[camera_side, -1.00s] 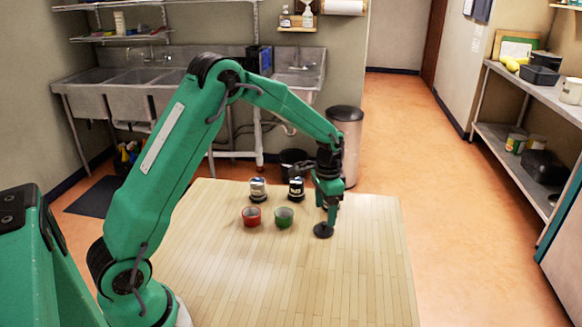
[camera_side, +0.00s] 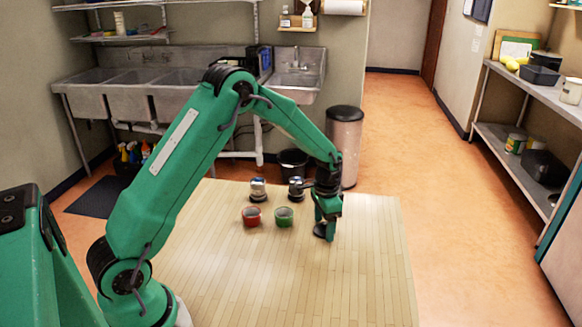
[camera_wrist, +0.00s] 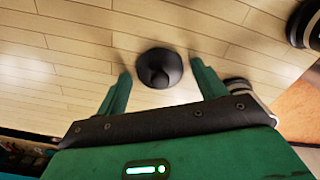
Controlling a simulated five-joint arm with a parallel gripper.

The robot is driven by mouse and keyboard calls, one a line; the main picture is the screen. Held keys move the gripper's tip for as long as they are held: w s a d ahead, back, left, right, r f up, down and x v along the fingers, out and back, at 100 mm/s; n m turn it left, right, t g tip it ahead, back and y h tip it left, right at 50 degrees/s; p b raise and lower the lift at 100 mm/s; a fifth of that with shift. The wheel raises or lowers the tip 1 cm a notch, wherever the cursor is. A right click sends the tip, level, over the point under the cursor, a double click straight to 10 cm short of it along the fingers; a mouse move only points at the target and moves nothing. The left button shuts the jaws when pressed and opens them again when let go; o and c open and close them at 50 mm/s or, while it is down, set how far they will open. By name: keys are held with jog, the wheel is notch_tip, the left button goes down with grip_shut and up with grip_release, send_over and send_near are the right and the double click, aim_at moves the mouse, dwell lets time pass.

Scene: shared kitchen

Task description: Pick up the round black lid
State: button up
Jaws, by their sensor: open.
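The round black lid (camera_side: 319,231) lies on the wooden table, partly hidden by my gripper in the side view. In the wrist view the lid (camera_wrist: 159,63) shows as a dark disc with a raised knob in its middle. My gripper (camera_side: 328,238) is low over the table at the lid. In the wrist view its two green fingers (camera_wrist: 160,73) are apart, one on each side of the lid. Gaps show between the fingers and the lid, and nothing is held.
A red cup (camera_side: 251,217) and a green cup (camera_side: 284,217) stand left of my gripper. The front and right of the table (camera_side: 370,275) are clear.

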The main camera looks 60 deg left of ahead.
aim_at(324, 223)
jog(key=c, duration=0.9)
jog(key=shift+r, duration=0.45)
notch_tip(324, 223, up, 3)
jog(key=shift+r, duration=0.1)
jog(key=s+d+r, duration=0.1)
jog(key=d+r, duration=0.1)
jog(key=d, duration=0.1)
jog(key=s+d+r, duration=0.2)
jog(key=d, duration=0.2)
jog(key=s+d+r, duration=0.1)
jog(key=d+r, duration=0.2)
jog(key=shift+s+d, duration=0.35)
jog(key=shift+s, duration=0.05)
jog(key=shift+a, duration=0.15)
